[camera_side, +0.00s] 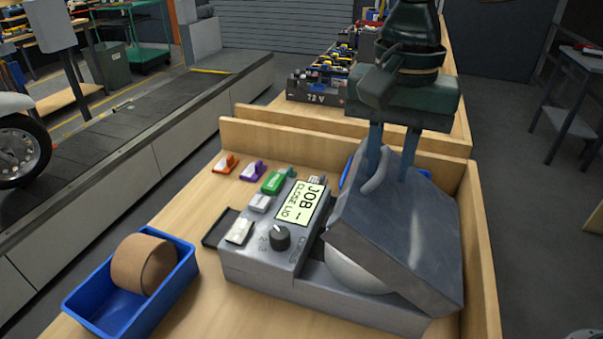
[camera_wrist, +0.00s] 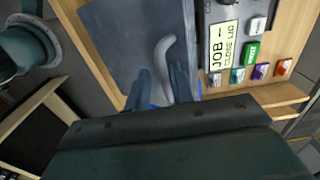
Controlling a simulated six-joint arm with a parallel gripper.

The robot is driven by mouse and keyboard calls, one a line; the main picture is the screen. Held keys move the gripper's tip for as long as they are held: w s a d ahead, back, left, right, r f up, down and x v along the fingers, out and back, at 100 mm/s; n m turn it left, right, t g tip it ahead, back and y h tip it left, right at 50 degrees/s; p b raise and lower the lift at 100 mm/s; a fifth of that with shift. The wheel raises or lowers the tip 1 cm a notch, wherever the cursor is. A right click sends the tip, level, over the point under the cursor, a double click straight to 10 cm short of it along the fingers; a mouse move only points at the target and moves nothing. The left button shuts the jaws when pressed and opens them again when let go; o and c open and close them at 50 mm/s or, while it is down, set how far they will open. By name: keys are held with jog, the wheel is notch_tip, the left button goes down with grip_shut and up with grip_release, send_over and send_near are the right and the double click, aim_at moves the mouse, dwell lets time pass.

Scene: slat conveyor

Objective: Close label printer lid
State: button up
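The grey label printer (camera_side: 275,255) stands on the wooden bench. Its grey lid (camera_side: 400,220) is tilted, partly open, with a pale roll (camera_side: 355,272) showing under it. A curved grey handle (camera_side: 374,172) sticks up near the lid's upper left edge. My gripper (camera_side: 393,170) is above the lid, its two fingers pointing down and set apart by the handle. In the wrist view the handle (camera_wrist: 165,58) reaches between the spread fingers, with a gap to the left finger. The fingertips' contact with the lid (camera_wrist: 115,50) cannot be told.
The printer's screen (camera_side: 299,204) reads "JOB – CLOSE LID". A blue bin (camera_side: 180,277) with a brown roll (camera_side: 143,264) stands at the front left. Small coloured items lie behind the printer. A raised wooden edge (camera_side: 330,148) bounds the bench's back and right.

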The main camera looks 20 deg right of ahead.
aim_at(348, 176)
jog(key=shift+w+a+f, duration=0.45)
jog(key=shift+w+a, duration=0.1)
jog(key=shift+w+a+f, duration=0.1)
jog(key=shift+f, duration=0.05)
jog(key=shift+w+a+f, duration=0.55)
jog(key=shift+f, duration=0.2)
jog(key=shift+w+a+f, duration=0.5)
jog(key=shift+f, duration=0.4)
jog(key=shift+w+a+f, duration=0.25)
jog(key=shift+f, duration=0.3)
jog(key=shift+w+a+f, duration=0.25)
jog(key=shift+f, duration=0.35)
jog(key=shift+w+a+f, duration=0.25)
jog(key=shift+f, duration=0.3)
jog(key=shift+r, duration=0.1)
notch_tip(348, 176, up, 7)
dwell(0.6)
